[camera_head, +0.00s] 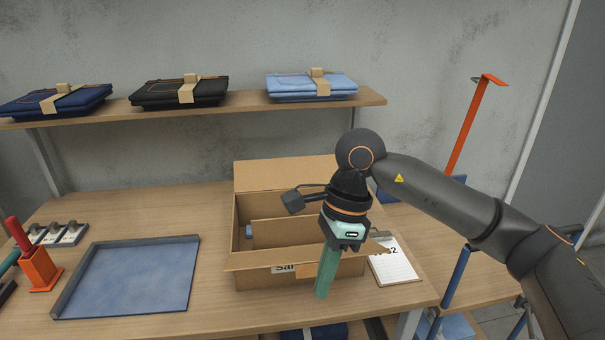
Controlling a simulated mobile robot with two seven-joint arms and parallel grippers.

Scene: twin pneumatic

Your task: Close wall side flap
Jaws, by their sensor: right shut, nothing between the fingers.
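An open cardboard box (254,279) stands on the wooden table, with a label partly showing on its front. Its wall side flap (285,174) stands up at the back, raised above the rim. The near flap (265,260) sticks out toward me over the front. Inside, a cardboard piece and a small bluish thing show. My right gripper (322,293) hangs in front of the box's right part, its green fingers shut and empty, pointing down. It hides the right part of the box; I cannot tell whether it touches it.
A blue-grey tray (128,278) lies left of the box, with an orange holder (40,270) beyond it. A clipboard with paper (393,262) lies right of the box. A wall shelf (235,101) with folded clothes runs above. Table left of the box is partly free.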

